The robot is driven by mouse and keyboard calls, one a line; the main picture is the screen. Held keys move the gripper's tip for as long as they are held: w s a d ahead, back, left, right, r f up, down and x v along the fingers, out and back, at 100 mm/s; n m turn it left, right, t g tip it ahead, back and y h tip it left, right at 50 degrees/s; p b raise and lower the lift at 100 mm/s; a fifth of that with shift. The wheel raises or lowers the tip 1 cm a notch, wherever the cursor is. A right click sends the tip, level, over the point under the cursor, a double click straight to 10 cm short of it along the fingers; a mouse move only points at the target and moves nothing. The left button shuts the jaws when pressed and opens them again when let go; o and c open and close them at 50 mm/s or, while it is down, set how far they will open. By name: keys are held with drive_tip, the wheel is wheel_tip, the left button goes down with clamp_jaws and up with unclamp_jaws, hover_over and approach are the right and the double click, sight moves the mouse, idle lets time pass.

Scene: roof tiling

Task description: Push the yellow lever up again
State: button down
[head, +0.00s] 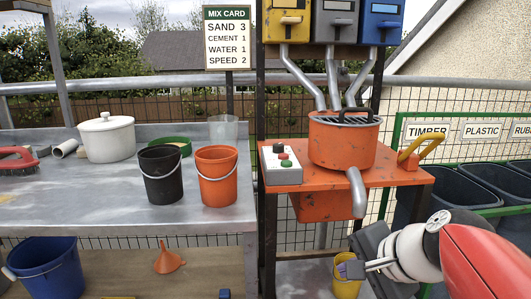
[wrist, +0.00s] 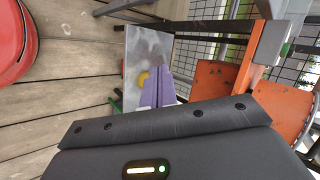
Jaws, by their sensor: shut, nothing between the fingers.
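The yellow lever (head: 428,148) is at the right end of the orange mixer bench (head: 400,177). It slants up and to the right from its orange mount. My gripper (head: 350,269) is shut and empty, low in front of the bench, well below and to the left of the lever, and apart from it. In the wrist view its purple fingers (wrist: 160,90) are together. The lever cannot be made out in the wrist view.
An orange mixing drum (head: 340,145) with a grey spout and a button box (head: 280,165) stand on the bench. A yellow bucket (head: 345,285) is beside my fingers in the head view. Dark bins (head: 470,190) in a green frame stand at the right.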

drive_tip(key=s+f+n+g+h, duration=0.2)
drive_tip(key=s+f+n+h, duration=0.2)
drive_tip(key=s+f+n, duration=0.45)
drive_tip(key=n+t+b, duration=0.3)
drive_tip(key=n+t, duration=1.4)
drive_tip(key=n, duration=0.5)
approach(436, 137)
drive_tip(key=shift+y, duration=0.6)
drive_tip(key=p+x, duration=0.2)
drive_tip(key=x, duration=0.1)
drive_tip(key=p+x, duration=0.1)
drive_tip(key=x, duration=0.1)
drive_tip(key=shift+w+d+r+p, duration=0.15)
drive_tip(key=shift+d+p, duration=0.15)
drive_tip(key=shift+w+r, duration=0.15)
drive_tip(key=shift+w, duration=0.6)
drive_tip(key=shift+r, duration=0.1)
